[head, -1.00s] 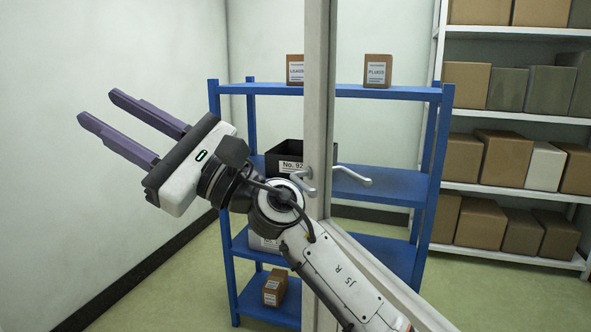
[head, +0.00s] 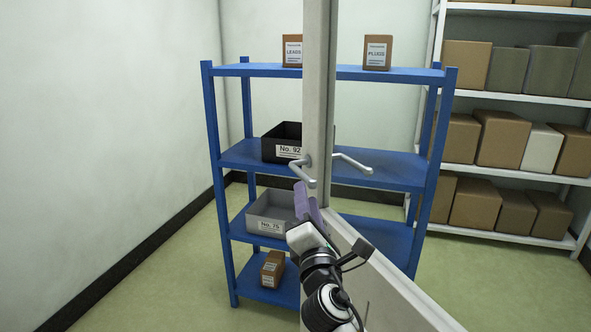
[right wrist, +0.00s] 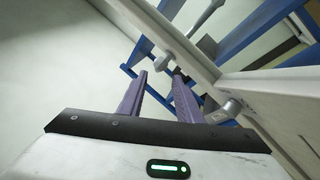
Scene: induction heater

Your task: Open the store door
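The store door (head: 316,110) stands ajar, seen nearly edge-on in the head view, with a white frame and a window opening in its upper part. A silver lever handle (head: 305,172) sticks out on its left face and another lever (head: 352,162) on its right face. My right gripper (head: 308,195) is just below the left lever, close to the door edge. In the right wrist view its two purple fingers (right wrist: 161,78) are apart with nothing held between them, and the door (right wrist: 150,25) runs diagonally beyond them. My left gripper is not in view.
A blue shelf (head: 225,150) stands behind the door with a black bin (head: 275,150), a grey bin (head: 265,210) and small boxes. A white rack (head: 510,172) with several boxes is at the right. Floor at left (head: 150,285) is clear.

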